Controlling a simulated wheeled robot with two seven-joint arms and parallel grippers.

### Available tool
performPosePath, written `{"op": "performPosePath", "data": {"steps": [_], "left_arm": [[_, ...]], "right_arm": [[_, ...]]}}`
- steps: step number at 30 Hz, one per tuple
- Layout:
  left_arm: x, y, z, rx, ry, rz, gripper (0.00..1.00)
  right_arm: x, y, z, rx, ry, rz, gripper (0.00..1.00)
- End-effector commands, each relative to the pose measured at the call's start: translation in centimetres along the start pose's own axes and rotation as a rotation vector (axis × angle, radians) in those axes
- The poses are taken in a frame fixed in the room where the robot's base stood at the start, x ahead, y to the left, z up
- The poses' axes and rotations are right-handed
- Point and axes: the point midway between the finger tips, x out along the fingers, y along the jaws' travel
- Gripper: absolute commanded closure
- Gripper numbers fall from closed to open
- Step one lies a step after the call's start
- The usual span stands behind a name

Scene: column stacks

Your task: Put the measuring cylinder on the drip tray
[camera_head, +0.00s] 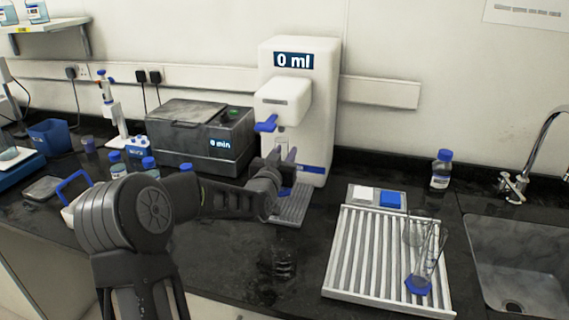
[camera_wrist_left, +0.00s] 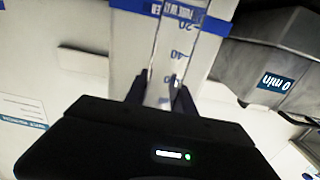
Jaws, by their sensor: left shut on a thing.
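My left gripper (camera_head: 276,178) is in front of the white water dispenser (camera_head: 312,120), whose display reads "0 ml". In the left wrist view my gripper (camera_wrist_left: 160,97) is shut on a clear measuring cylinder (camera_wrist_left: 172,50) with blue graduation marks. In the head view the cylinder is mostly hidden by the gripper; a small blue part shows by the fingers. The grey ribbed drip tray (camera_head: 291,208) lies at the dispenser's foot, just below the gripper. I cannot tell whether the cylinder touches it. My right gripper is not in view.
A white slatted rack (camera_head: 343,262) at the right holds clear glassware, one piece with a blue base (camera_head: 418,285). A blue-capped bottle (camera_head: 441,170) and a sink (camera_head: 520,262) are beyond it. A grey "0 min" machine (camera_head: 200,132) and small bottles stand left of the dispenser.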

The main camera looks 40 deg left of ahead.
Motion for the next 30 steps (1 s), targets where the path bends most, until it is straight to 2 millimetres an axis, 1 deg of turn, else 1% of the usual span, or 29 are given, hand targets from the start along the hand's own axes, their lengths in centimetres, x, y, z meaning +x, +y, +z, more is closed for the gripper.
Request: {"op": "performPosePath", "data": {"steps": [2, 4, 9, 11, 19, 24, 25, 30], "left_arm": [[0.0, 0.0, 0.1, 0.000, 0.000, 0.000, 1.00], [0.0, 0.0, 0.6, 0.000, -0.002, 0.000, 1.00], [0.0, -0.1, 2.8, 0.000, -0.003, -0.001, 1.00], [0.0, 0.0, 3.3, 0.000, -0.001, 0.000, 1.00], [-0.1, 0.0, 3.5, 0.001, 0.002, 0.000, 1.00], [-0.1, 0.0, 3.9, 0.001, 0.001, 0.000, 1.00], [-0.1, 0.0, 3.8, 0.001, 0.001, 0.000, 0.68], [-0.1, 0.0, 3.8, 0.001, 0.000, 0.000, 0.54]], "right_arm": [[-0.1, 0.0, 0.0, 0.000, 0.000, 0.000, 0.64], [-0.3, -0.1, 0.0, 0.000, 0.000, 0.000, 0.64], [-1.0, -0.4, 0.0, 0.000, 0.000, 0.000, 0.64], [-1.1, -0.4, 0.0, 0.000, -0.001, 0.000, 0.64], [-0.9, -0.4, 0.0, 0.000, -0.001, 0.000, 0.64], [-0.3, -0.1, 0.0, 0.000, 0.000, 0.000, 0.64], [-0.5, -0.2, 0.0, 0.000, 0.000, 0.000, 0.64], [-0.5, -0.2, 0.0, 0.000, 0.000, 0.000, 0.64]]}}
